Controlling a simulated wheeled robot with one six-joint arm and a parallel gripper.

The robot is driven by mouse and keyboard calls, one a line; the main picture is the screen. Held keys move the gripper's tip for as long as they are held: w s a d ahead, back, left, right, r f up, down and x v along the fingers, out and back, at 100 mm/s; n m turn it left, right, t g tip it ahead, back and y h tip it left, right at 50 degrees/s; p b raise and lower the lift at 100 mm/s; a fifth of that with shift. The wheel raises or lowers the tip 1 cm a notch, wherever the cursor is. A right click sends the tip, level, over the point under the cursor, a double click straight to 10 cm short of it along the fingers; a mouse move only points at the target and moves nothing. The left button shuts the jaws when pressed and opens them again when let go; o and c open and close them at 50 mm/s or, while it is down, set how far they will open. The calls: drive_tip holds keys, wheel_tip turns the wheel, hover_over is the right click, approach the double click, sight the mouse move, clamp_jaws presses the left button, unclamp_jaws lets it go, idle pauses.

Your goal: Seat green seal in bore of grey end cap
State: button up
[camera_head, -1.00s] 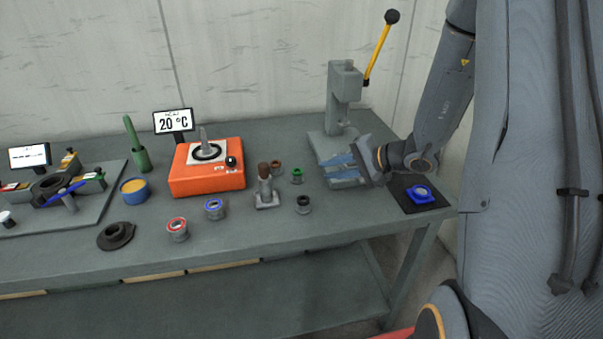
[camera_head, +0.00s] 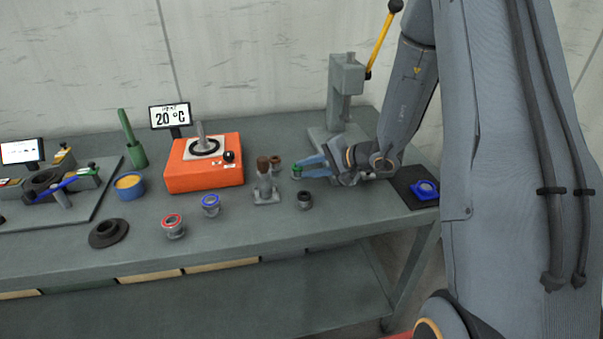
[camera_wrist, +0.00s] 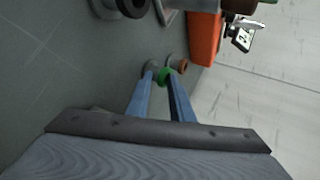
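The green seal (camera_head: 297,168) is a small green ring on top of a short grey stand on the bench. My gripper (camera_head: 304,167) reaches it from the right, its two blue fingers apart and level with it. In the wrist view the green seal (camera_wrist: 164,75) shows between the fingertips of my gripper (camera_wrist: 161,77); no firm hold on it is visible. A dark grey flanged round part (camera_head: 109,233) with a raised hollow centre lies at the front left; it looks like the grey end cap, but I cannot be sure.
Close by stand a brown-topped post (camera_head: 265,184), a black ring on a stand (camera_head: 304,200) and blue (camera_head: 211,205) and red (camera_head: 173,226) ones. An orange heater (camera_head: 204,175) stands behind. A lever press (camera_head: 346,95) stands at the back. A blue part (camera_head: 425,190) lies on a dark mat.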

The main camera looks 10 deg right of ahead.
drive_tip(key=shift+w+a, duration=0.1)
clamp_jaws()
drive_tip(key=shift+r, duration=0.1)
idle(0.5)
wheel_tip(320, 180, up, 2)
drive_tip(key=shift+r+p, duration=0.25)
drive_tip(key=shift+p, duration=0.2)
drive_tip(key=shift+f, duration=0.1)
drive_tip(key=s+d+f+p+v, duration=0.1)
drive_tip(key=f+p+v, duration=0.1)
drive_tip(key=v, duration=1.2)
drive_tip(key=shift+s+d, duration=0.2)
drive_tip(key=shift+s, duration=0.05)
